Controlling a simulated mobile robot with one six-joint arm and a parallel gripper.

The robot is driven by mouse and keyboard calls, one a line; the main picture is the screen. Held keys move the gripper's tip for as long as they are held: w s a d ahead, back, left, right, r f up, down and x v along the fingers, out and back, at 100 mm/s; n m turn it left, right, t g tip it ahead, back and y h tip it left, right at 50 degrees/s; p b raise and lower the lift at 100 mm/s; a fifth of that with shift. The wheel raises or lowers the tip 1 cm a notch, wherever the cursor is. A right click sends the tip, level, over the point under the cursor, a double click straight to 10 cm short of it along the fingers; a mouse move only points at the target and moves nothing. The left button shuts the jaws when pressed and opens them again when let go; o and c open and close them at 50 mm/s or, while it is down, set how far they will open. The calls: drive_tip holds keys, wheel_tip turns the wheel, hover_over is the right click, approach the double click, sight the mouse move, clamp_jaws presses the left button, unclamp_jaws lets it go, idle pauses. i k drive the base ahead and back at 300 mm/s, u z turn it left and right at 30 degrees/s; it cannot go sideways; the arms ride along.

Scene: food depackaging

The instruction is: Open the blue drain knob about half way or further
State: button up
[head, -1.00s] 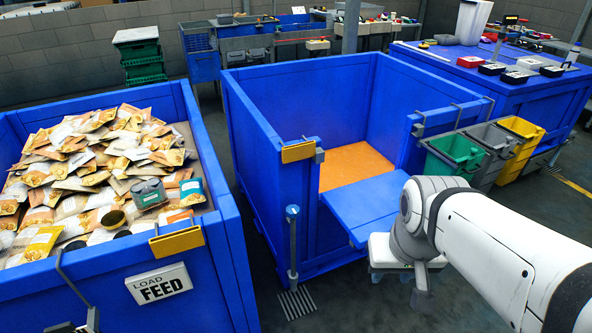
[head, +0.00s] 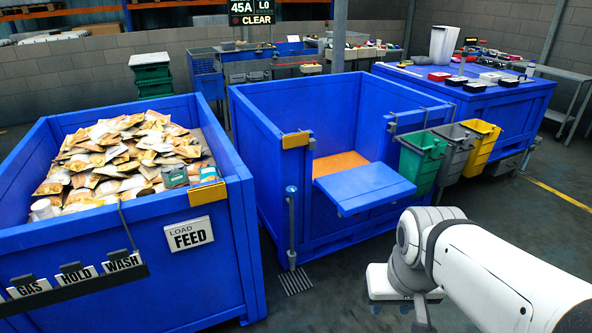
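A grey upright pipe stands at the front left corner of the middle blue bin, with a small blue-grey cap (head: 291,190) on top that looks like the drain knob. A slotted floor grate (head: 295,281) lies at its foot. The knob is too small to tell how far it is turned. My white arm enters from the lower right and bends down right of the pipe. Nothing of mine touches the knob.
The middle blue bin (head: 262,150) has its front flap (head: 365,187) folded out. The feed bin (head: 235,250), full of packets, stands left, with a GAS, HOLD, WASH rack (head: 75,277) in front. Green (head: 420,160), grey and yellow (head: 480,145) small bins hang at right. Floor between is clear.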

sight(291, 191)
drive_tip(key=u, duration=0.45)
drive_tip(key=i, duration=2)
drive_tip(key=z, duration=0.6)
drive_tip(key=k, duration=0.9)
drive_tip(key=z, duration=0.2)
drive_tip(key=i, duration=0.9)
drive_tip(key=u, duration=0.1)
